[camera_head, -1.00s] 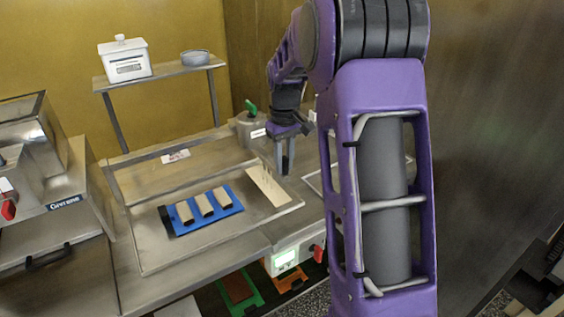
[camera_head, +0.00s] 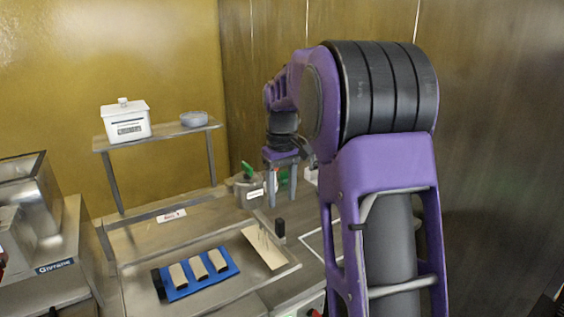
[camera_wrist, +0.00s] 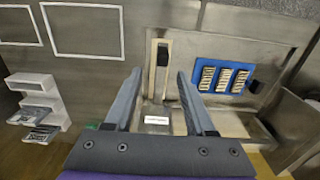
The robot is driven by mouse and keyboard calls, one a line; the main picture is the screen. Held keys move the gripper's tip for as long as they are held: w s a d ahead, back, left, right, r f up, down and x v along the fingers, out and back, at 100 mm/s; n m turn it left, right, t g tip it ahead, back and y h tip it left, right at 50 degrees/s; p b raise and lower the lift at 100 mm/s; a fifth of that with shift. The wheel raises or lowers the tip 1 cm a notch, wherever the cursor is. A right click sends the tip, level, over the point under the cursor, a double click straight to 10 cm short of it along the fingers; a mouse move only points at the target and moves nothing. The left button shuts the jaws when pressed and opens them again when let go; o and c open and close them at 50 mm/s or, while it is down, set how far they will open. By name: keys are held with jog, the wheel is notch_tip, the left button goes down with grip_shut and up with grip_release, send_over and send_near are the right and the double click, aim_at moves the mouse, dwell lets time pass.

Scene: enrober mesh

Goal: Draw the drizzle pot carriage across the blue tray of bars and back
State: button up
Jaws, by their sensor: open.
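The blue tray (camera_head: 232,262) lies in the steel basin with a row of three pale bars (camera_head: 200,269) on it. The blue tray (camera_wrist: 197,75) is right of my fingers in the wrist view. A steel pot (camera_head: 247,192) with a green handle and white label stands behind the basin. A pale strip (camera_head: 262,250) with thin dark marks lies at the basin's right end. A black upright grip (camera_head: 279,228) stands by it. The black grip (camera_wrist: 163,55) shows just beyond my fingertips in the wrist view. My gripper (camera_head: 282,203) is open and empty, above and behind the black grip.
A raised steel shelf (camera_head: 165,133) at the back holds a white lidded box (camera_head: 125,122) and a grey bowl (camera_head: 194,119). A steel machine (camera_head: 35,215) stands at the left. A bare outlined area of counter (camera_head: 322,245) lies right of the basin.

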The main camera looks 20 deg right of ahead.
notch_tip(320, 180, up, 8)
jog(key=shift+r, duration=0.25)
dwell(0.4)
